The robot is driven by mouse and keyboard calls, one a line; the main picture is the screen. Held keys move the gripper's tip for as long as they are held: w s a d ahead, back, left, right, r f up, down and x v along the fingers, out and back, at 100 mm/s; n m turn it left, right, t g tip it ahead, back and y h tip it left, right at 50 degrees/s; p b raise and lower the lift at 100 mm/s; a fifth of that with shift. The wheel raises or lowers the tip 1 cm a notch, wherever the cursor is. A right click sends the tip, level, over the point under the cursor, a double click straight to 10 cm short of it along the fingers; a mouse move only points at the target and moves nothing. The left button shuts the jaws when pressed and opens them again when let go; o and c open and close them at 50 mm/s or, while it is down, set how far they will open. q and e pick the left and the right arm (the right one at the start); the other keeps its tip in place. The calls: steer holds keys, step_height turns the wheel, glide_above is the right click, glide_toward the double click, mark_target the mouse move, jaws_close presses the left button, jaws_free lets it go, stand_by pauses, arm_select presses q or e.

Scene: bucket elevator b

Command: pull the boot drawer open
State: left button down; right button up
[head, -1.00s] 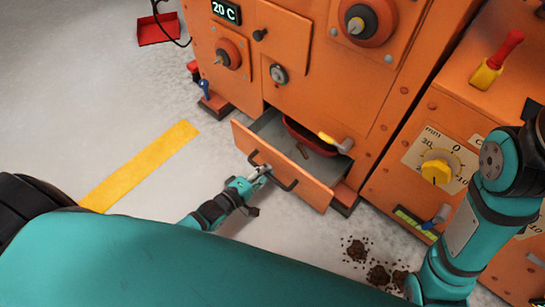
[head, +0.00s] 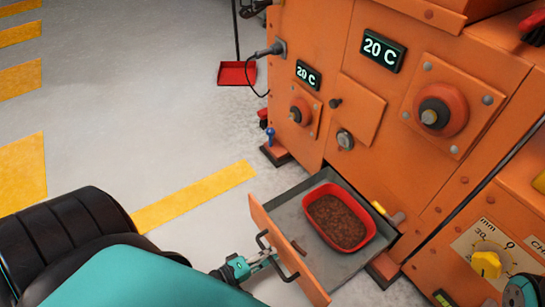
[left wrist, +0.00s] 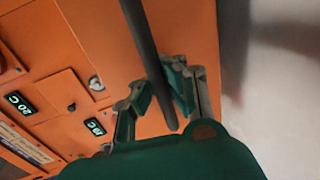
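The boot drawer (head: 309,282) stands well out from the orange machine's base in the head view, its grey inside showing. A red tray (head: 373,217) with brown crumbly material lies in it. My left gripper (head: 265,260) is at the dark handle (head: 289,277) on the drawer's front. In the left wrist view, the handle bar (left wrist: 146,45) runs between the fingers of my left gripper (left wrist: 160,95), which appear shut around it. My right gripper is out of view; only a bit of my right arm shows at the lower right corner.
The orange machine (head: 375,100) carries knobs, dials and two displays reading 20 C. A red dustpan (head: 237,73) stands on the floor behind. The floor left of the drawer, with a yellow stripe (head: 195,197), is clear.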

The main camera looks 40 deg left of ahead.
arm_select(q)
steer(key=shift+r, duration=0.1)
steer(key=c, duration=1.3)
jaws_free()
